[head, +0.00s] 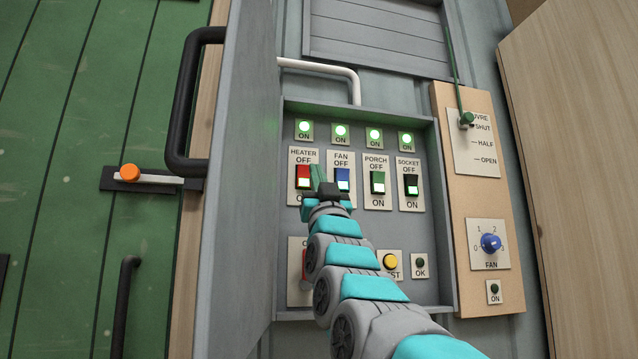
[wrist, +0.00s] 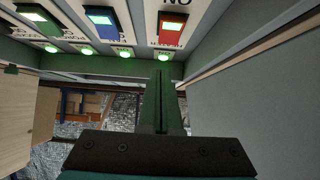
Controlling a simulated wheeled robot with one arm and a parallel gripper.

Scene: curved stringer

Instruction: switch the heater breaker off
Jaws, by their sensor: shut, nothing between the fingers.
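The heater breaker (head: 303,177) is a red rocker on a white plate at the left of the breaker row, OFF printed above and ON below. A pale lit part shows at its lower end. The green lamp (head: 304,129) above it glows. In the wrist view the red breaker (wrist: 172,30) appears upside down near the top. My gripper (head: 316,176) is shut and empty, its green fingers just right of the heater breaker, between it and the fan breaker. In the wrist view my fingertips (wrist: 161,72) point toward the lamp row, apart from the red rocker in the picture; contact cannot be told.
The blue fan breaker (head: 342,177) is close to my gripper on the right, then the porch (head: 377,182) and socket (head: 411,184) breakers. The open grey door (head: 236,200) stands along the box's left side. My arm partly covers the lower controls.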

